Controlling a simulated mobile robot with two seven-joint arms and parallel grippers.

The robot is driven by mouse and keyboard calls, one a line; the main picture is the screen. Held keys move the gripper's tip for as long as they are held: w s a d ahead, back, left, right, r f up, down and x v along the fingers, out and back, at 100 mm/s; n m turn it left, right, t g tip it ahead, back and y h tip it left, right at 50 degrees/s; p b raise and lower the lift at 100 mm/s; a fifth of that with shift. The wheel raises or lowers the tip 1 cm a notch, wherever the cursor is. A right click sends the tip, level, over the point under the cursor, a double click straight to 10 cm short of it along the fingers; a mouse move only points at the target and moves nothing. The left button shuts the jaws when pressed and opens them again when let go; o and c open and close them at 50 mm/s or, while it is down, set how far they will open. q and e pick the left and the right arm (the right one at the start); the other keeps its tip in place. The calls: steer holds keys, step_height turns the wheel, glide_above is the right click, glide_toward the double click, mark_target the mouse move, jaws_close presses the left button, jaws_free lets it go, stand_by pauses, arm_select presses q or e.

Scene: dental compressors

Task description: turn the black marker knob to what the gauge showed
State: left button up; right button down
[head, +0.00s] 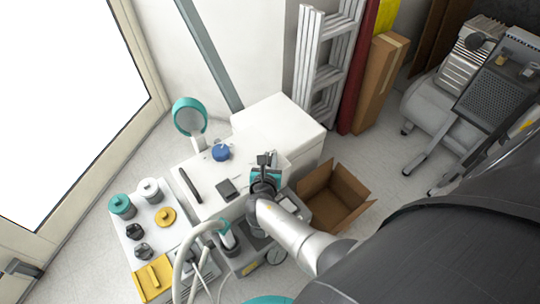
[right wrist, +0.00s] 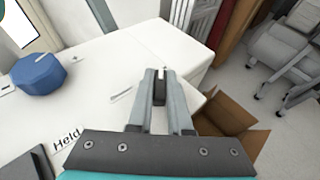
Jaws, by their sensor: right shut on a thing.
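My right gripper (head: 265,160) is over the white cabinet top in the head view. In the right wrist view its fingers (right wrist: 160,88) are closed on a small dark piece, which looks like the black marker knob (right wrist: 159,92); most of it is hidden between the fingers. My left gripper is not in view.
A blue knob-like piece (right wrist: 40,74) stands left of the gripper, also in the head view (head: 221,152). An open cardboard box (head: 334,197) is to the right. A white tray (head: 126,244) with teal, white, yellow and dark pieces is at the left. Pale hoses curve in front.

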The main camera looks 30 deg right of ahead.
mark_target(269, 159)
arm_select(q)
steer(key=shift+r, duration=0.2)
arm_select(e)
steer(key=shift+m+g, duration=0.3)
steer(key=c, duration=0.8)
jaws_free()
steer(key=shift+c, duration=0.2)
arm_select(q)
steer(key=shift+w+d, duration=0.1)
arm_select(e)
steer(key=shift+s+r, duration=0.1)
steer(key=shift+s, duration=0.05)
steer(key=shift+s+a+r+p, duration=0.2)
steer(key=shift+s+a+p, duration=0.1)
steer(key=shift+a+p, duration=0.05)
steer(key=p+v, duration=0.2)
steer(key=v, duration=0.2)
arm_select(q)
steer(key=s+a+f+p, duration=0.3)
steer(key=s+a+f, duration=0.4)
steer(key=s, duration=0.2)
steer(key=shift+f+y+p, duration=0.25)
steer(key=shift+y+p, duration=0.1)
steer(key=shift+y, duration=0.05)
arm_select(e)
steer(key=v, duration=1)
steer(key=shift+f, duration=0.2)
